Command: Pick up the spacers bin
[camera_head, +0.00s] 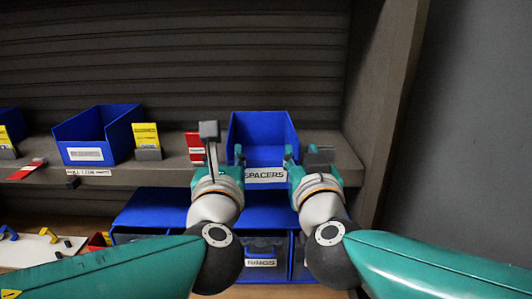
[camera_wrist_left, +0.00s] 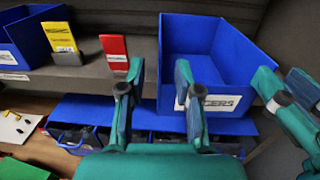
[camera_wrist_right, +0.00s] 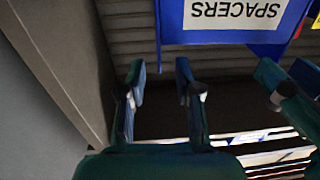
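The spacers bin (camera_head: 262,152) is a blue open-topped bin with a white SPACERS label, upright on the shelf near its right end. It also shows in the left wrist view (camera_wrist_left: 210,38), and upside down at the top of the right wrist view (camera_wrist_right: 169,28). My left gripper (camera_head: 224,146) is open in front of the bin's left side; in the left wrist view one finger overlaps the bin's front. My right gripper (camera_head: 304,155) is open by the bin's front right side. Both look empty. I cannot tell whether any finger touches the bin.
Another blue bin (camera_head: 92,136) stands further left on the shelf (camera_head: 118,180), with a yellow card (camera_head: 146,135) and a red card (camera_head: 195,147) between. A side panel (camera_head: 383,95) rises right of the spacers bin. Blue drawers, one labelled RINGS (camera_head: 261,262), sit below.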

